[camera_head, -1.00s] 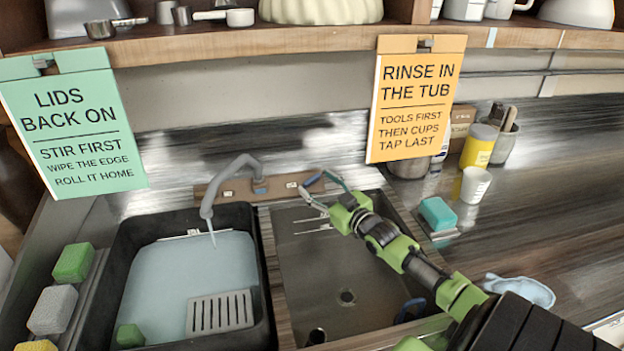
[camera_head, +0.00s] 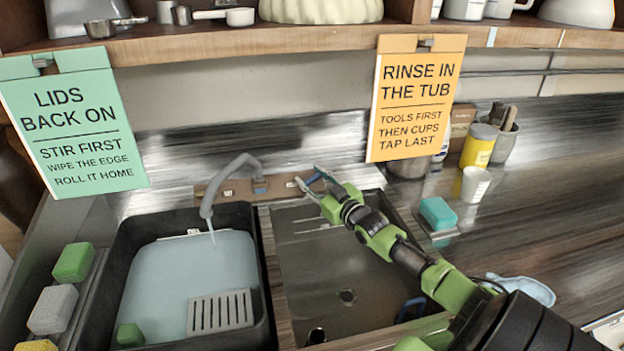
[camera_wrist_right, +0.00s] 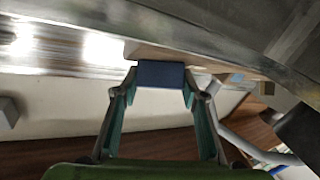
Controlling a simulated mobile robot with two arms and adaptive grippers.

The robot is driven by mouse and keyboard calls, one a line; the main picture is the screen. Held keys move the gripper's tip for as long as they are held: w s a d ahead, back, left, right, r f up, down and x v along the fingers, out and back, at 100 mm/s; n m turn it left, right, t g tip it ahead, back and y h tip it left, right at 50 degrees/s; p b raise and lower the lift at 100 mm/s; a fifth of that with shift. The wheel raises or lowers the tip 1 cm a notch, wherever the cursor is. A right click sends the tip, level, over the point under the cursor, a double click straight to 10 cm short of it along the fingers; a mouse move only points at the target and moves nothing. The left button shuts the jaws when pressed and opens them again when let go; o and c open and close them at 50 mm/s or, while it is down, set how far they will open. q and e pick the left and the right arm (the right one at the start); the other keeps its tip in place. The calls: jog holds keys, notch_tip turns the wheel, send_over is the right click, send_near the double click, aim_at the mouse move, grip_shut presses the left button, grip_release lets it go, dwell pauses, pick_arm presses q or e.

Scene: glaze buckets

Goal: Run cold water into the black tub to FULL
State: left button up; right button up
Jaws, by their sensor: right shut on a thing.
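The black tub (camera_head: 262,285) stands in the left basin, with pale blue water (camera_head: 165,275) well up its walls. The grey faucet (camera_head: 208,198) hangs over it, and a thin stream (camera_head: 213,238) runs from its spout into the water. A small white mark (camera_head: 194,232) shows on the tub's back wall, too small to read. My right gripper (camera_head: 311,185) is shut on the blue tap handle (camera_head: 315,178), behind the right basin. The handle (camera_wrist_right: 161,74) shows between the fingertips in the right wrist view. My left gripper is out of view.
A grey slotted rack (camera_head: 220,312) and a green sponge (camera_head: 130,335) are in the tub. The right basin (camera_head: 335,270) is mostly clear under my arm. A teal sponge (camera_head: 438,213) and a white cup (camera_head: 475,184) stand to the right. A shelf (camera_head: 300,40) runs above.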

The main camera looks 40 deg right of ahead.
jog(key=shift+r+m+h+p, duration=0.2)
jog(key=shift+m+h+p, duration=0.1)
jog(key=shift+m+p, duration=0.15)
jog(key=shift+m+h+p, duration=0.9)
jog(key=shift+m+p, duration=0.05)
jog(key=shift+p, duration=0.15)
jog(key=m+g+h+p, duration=0.1)
jog(key=m+h+p, duration=0.1)
jog(key=m, duration=0.1)
jog(key=shift+h, duration=0.4)
jog(key=shift+m+g+h+p, duration=0.35)
jog(key=shift+m+h, duration=0.25)
jog(key=shift+m, duration=0.2)
jog(key=shift+f, duration=0.15)
jog(key=o, duration=1.1)
